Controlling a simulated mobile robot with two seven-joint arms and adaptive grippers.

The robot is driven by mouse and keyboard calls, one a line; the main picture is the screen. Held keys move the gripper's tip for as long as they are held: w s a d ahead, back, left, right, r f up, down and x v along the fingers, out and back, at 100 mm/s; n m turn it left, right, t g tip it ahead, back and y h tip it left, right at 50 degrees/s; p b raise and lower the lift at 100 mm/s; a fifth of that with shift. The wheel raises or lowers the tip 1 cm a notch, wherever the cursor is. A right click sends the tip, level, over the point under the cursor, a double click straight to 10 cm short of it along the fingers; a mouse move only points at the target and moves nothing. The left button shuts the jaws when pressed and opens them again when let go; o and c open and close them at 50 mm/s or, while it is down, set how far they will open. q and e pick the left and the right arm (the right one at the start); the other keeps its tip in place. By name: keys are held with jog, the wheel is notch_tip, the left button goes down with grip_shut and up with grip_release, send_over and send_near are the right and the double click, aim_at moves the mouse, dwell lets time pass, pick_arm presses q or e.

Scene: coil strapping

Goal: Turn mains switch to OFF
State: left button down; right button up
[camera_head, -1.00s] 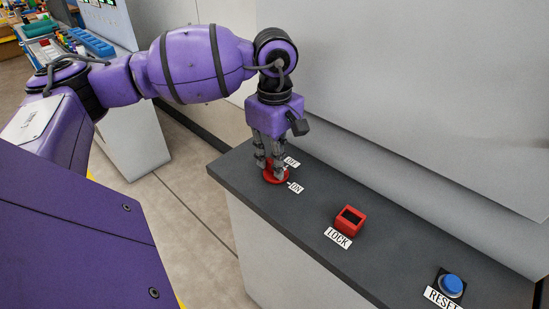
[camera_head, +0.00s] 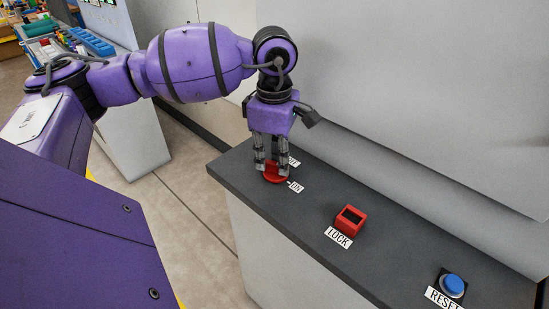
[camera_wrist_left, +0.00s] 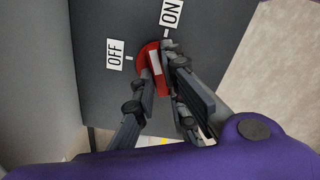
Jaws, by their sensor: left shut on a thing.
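The mains switch (camera_head: 274,176) is a red round knob with a raised grip on the dark counter top, near its far left corner. In the left wrist view the knob (camera_wrist_left: 149,62) has a white stripe on its grip. The OFF label (camera_wrist_left: 115,55) is to its left and the ON label (camera_wrist_left: 171,12) to its upper right. The stripe's upper end seems to lie between the two labels; I cannot tell its exact setting. My left gripper (camera_head: 272,167) points down over the knob, its fingers shut on the grip and partly hiding it. My right gripper is not in view.
On the same counter, a red LOCK block (camera_head: 350,220) and a blue RESET button (camera_head: 452,285) stand to the right, apart from my gripper. A grey panel (camera_head: 420,90) rises behind the counter. Open floor (camera_head: 195,200) is on the left.

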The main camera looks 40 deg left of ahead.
aim_at(274, 164)
pick_arm(q)
jog(key=n, duration=0.3)
jog(key=shift+n, duration=0.4)
jog(key=n, duration=0.5)
jog(key=shift+s+d, duration=0.1)
jog(key=shift+d+n, duration=0.1)
jog(key=shift+n, duration=2)
jog(key=c, duration=1.8)
grip_release()
notch_tip(274, 164, up, 12)
